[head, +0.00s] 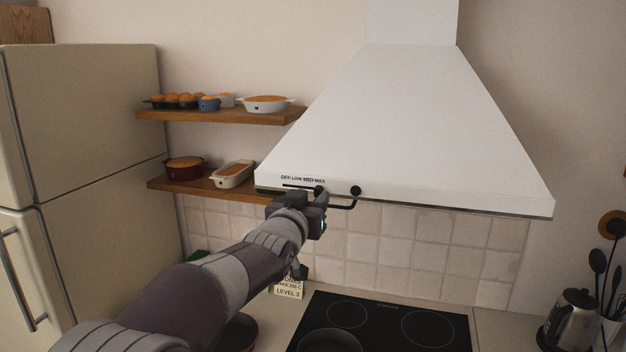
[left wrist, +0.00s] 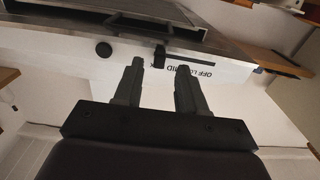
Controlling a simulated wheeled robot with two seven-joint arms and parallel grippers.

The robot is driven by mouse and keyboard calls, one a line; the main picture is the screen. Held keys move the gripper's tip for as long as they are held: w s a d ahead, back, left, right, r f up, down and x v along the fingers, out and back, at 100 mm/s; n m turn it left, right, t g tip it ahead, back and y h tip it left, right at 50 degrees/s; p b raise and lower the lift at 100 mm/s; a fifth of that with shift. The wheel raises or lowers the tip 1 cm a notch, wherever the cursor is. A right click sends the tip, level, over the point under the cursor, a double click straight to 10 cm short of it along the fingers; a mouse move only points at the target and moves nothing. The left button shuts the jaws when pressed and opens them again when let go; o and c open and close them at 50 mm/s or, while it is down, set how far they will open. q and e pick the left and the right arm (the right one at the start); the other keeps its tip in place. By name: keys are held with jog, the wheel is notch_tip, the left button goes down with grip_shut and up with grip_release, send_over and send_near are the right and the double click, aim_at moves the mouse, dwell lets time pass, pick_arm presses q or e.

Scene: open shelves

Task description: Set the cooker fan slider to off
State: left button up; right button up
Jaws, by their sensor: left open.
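The white cooker hood (head: 405,130) carries a fan slider on its front lower edge, with the printed OFF LOW MID MAX label (head: 303,180) above a dark slot. In the left wrist view the slider knob (left wrist: 160,53) is a small black block, beyond the label's MID end, on the side away from OFF. My left gripper (head: 318,202) is at the hood edge below the label's MAX end and partly hides the knob there. In the left wrist view its open fingers (left wrist: 160,68) point at the knob, one on each side; contact cannot be told. My right gripper is not in view.
A round black knob (head: 356,190) sits right of the slider, with a dark bar (head: 343,207) below. The black cooktop (head: 385,325) lies under the hood. Wooden shelves (head: 215,118) with baked dishes and a fridge (head: 80,150) stand left; a kettle (head: 568,320) stands right.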

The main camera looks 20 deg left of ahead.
aim_at(318, 191)
pick_arm(q)
jog(key=shift+w+r+p, duration=0.15)
jog(key=shift+w+p, duration=0.15)
jog(key=shift+w, duration=0.95)
jog(key=shift+s, duration=0.1)
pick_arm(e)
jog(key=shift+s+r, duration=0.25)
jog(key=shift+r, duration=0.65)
